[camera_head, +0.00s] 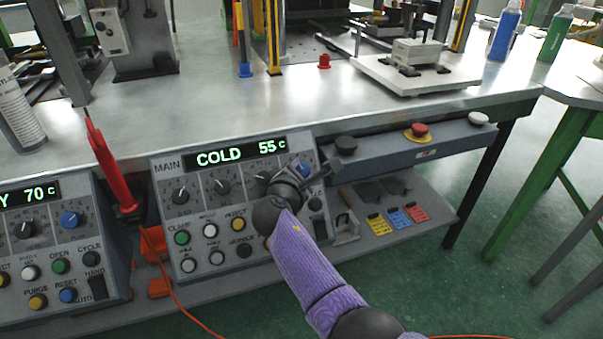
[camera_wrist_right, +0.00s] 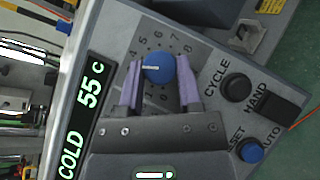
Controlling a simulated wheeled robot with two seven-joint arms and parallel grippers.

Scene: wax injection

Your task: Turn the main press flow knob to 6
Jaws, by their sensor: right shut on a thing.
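The main press panel (camera_head: 165,183) stands on the lower shelf, and its display reads COLD 55 C. Its blue flow knob (camera_wrist_right: 158,68) shows in the right wrist view, ringed by printed numbers. The knob's white pointer line points to picture left, near the 4. My right gripper (camera_wrist_right: 160,66) has its two purple fingers on either side of the knob, shut on it. In the head view my right gripper (camera_head: 303,175) reaches the panel's right side and hides most of the knob. My left gripper is not in view.
Black dials (camera_head: 180,196) and coloured buttons, including a yellow one (camera_head: 238,224), sit left of my gripper. The CYCLE button (camera_wrist_right: 236,87) and HAND/AUTO switch (camera_wrist_right: 277,102) are close by. A second panel (camera_head: 110,270) stands at left. A red emergency button (camera_head: 418,130) is on the table's front.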

